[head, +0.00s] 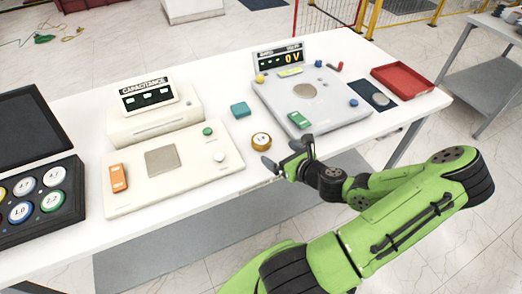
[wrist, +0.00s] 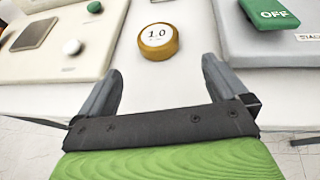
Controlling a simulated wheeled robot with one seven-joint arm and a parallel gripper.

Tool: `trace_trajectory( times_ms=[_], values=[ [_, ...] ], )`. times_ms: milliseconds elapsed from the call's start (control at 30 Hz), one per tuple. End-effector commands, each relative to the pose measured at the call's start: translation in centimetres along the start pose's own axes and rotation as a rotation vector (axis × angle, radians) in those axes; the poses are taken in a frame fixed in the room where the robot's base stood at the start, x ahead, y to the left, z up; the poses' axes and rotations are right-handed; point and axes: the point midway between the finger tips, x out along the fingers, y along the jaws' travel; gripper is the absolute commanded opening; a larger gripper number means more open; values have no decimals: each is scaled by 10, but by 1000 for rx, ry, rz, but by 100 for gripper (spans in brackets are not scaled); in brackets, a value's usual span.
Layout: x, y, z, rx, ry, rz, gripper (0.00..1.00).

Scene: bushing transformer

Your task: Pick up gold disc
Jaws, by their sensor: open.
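The gold disc (head: 261,141) lies flat on the white table between the two instruments. In the wrist view the gold disc (wrist: 158,40) has a white top marked 1.0 and sits ahead of the fingertips, roughly in line with the gap between them. My gripper (head: 288,156) is just to the right of and nearer than the disc in the head view, close to the table's front edge. In the wrist view my gripper (wrist: 162,72) has its two grey fingers apart, with nothing between them. The disc is not touched.
A cream capacitance instrument (head: 120,198) stands left of the disc, and a grey instrument (head: 340,115) with a 0V display stands right. A teal block (head: 240,109) lies behind the disc. A red tray (head: 398,80) and a black case of discs (head: 75,205) are farther out.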

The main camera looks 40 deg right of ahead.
Motion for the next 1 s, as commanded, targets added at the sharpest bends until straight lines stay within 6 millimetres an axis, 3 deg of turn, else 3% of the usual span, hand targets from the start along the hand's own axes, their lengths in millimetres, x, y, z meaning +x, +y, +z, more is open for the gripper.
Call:
trace_trajectory(
  times_ms=[33, 267, 700, 967, 1000],
  values=[
    [6, 0, -8, -9, 4, 0, 100],
    [19, 4, -1, -12, -10, 1, 100],
    [89, 2, 9, -7, -12, 2, 100],
    [93, 2, 11, -4, -11, 0, 100],
    [93, 2, 11, -4, -11, 0, 94]
  ],
)
